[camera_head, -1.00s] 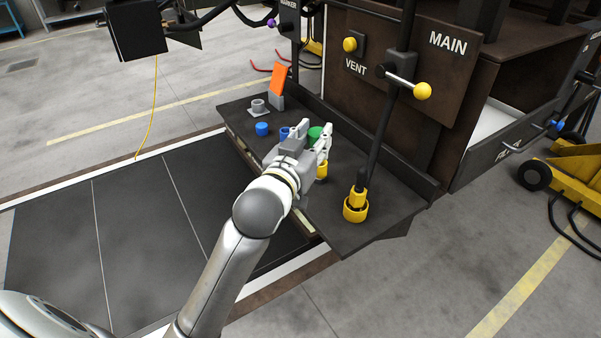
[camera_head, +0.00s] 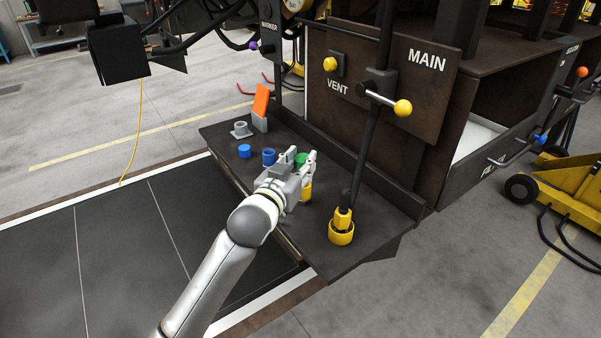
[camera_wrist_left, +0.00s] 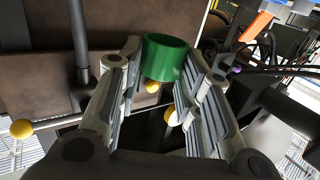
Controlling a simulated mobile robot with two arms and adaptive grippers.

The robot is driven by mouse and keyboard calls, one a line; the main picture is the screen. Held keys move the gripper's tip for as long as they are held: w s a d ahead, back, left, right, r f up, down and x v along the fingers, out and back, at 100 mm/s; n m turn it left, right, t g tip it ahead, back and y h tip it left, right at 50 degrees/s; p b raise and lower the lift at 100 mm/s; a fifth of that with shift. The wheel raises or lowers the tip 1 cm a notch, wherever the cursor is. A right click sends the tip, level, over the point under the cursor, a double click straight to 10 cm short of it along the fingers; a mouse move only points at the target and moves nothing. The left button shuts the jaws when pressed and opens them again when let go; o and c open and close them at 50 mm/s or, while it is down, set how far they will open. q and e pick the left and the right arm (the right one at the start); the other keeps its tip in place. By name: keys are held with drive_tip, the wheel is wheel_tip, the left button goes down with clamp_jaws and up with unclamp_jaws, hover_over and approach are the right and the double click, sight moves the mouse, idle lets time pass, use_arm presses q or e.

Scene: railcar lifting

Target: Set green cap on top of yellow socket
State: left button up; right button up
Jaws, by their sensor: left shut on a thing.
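The green cap (camera_head: 300,159) is between the fingers of my left gripper (camera_head: 307,162), over the dark shelf. In the left wrist view, the green cap (camera_wrist_left: 165,58) sits at the tips of my left gripper (camera_wrist_left: 166,68), which is shut on it. The yellow socket (camera_head: 307,191) stands on the shelf beside and partly behind the gripper, so only part of it shows. The cap appears behind or above the socket; I cannot tell the exact gap. My right gripper is not in view.
On the shelf (camera_head: 290,232) are a blue cap (camera_head: 245,151), a blue socket (camera_head: 269,156), a grey ring (camera_head: 240,129) and an orange piece (camera_head: 261,99). A dark pole in a yellow base (camera_head: 341,232) stands to the right of the gripper.

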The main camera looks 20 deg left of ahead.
use_arm(q)
drive_tip(key=shift+w+a+f, duration=0.2)
drive_tip(key=shift+w+f, duration=0.9)
drive_tip(key=shift+f, duration=0.15)
wheel_tip(320, 180, down, 3)
drive_tip(key=shift+f+p, duration=0.1)
drive_tip(key=shift+p, duration=0.75)
drive_tip(key=shift+f+b, duration=0.3)
drive_tip(key=shift+f, duration=0.2)
drive_tip(key=o, duration=0.8)
